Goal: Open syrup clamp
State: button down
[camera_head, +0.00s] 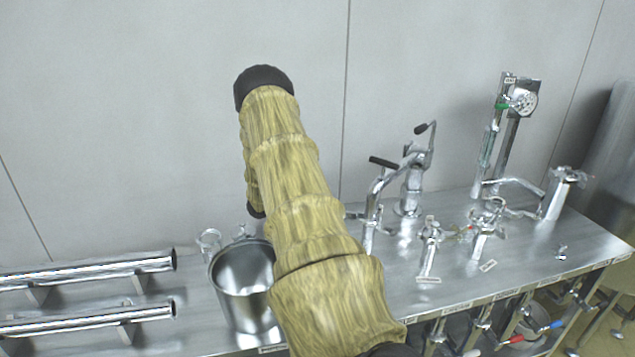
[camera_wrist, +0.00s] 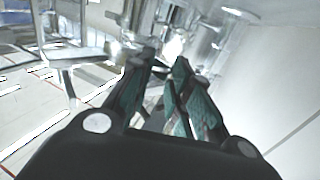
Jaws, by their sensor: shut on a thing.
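My gripper (camera_wrist: 164,64) shows in the wrist view, its two dark and green fingers close together. They are shut on a bright metal part (camera_wrist: 172,46), which is blurred and mostly hidden; I cannot tell for sure that it is the syrup clamp. In the head view my sleeved arm hides the gripper. Metal clamp-like fittings stand on the steel bench, one in the middle (camera_head: 430,236) and one to its right (camera_head: 487,217). No label is legible enough to tell which is the syrup clamp.
A steel bucket (camera_head: 232,295) stands left of my arm, beside two horizontal pipes (camera_head: 120,268). A lever tap (camera_head: 412,180) and a gauge column (camera_head: 500,130) stand at the back. Valves with coloured handles (camera_head: 530,335) hang below the bench's front edge. The wall is close behind.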

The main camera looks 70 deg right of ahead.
jog(key=shift+s+d, duration=0.25)
jog(key=shift+s, duration=0.2)
jog(key=c, duration=1.6)
grip_release()
jog(key=shift+d+f, duration=0.15)
jog(key=shift+s, duration=0.15)
jog(key=shift+o, duration=0.7)
jog(key=shift+s+r, duration=0.3)
jog(key=shift+s, duration=0.55)
jog(key=shift+w+f, duration=0.25)
jog(key=shift+w, duration=0.75)
jog(key=shift+c, duration=0.8)
jog(key=shift+s+r, duration=0.1)
